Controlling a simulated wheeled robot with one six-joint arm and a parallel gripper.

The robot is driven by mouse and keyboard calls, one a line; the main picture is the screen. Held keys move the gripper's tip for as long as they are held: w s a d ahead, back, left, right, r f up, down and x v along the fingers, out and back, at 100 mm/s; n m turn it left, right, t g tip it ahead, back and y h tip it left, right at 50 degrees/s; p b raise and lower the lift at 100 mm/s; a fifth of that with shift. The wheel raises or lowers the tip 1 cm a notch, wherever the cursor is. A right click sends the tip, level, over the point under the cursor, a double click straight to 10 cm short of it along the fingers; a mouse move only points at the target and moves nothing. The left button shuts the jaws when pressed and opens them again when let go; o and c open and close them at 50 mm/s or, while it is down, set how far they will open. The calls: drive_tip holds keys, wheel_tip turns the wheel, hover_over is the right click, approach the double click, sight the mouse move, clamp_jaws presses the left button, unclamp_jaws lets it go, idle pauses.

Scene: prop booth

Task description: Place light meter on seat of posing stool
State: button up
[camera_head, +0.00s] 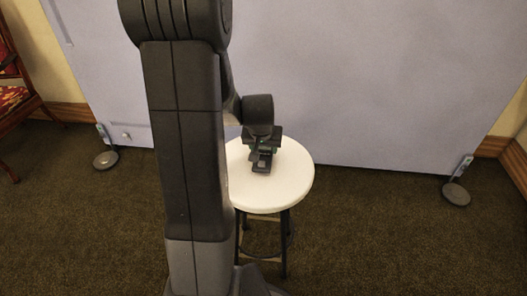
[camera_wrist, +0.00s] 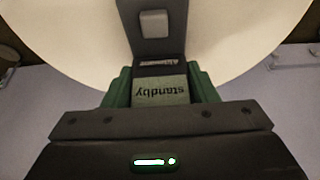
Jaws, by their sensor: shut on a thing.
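The posing stool (camera_head: 293,186) has a round white seat and dark legs, and stands in the middle of the head view. Its seat (camera_wrist: 235,40) fills the top of the wrist view. The light meter (camera_wrist: 160,92) is dark with a greenish screen reading "standby" and a pale square near its far end. My gripper (camera_wrist: 160,88) is shut on the light meter, with green pads on both sides of it. In the head view my gripper (camera_head: 263,150) is over the seat with the dark meter below it. I cannot tell whether the meter touches the seat.
A large pale lavender backdrop panel (camera_head: 390,80) stands behind the stool on round dark feet (camera_head: 457,193). A wooden chair with red upholstery (camera_head: 12,95) is at the left edge. The brown carpet (camera_head: 400,245) is clear to the right of the stool.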

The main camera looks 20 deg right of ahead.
drive_tip(key=shift+f, duration=0.3)
drive_tip(key=shift+f, duration=0.1)
drive_tip(key=shift+f, duration=0.15)
drive_tip(key=o, duration=1.2)
drive_tip(key=shift+r, duration=0.3)
drive_tip(key=p+v, duration=0.3)
drive_tip(key=v, duration=0.9)
drive_tip(key=shift+f, duration=0.1)
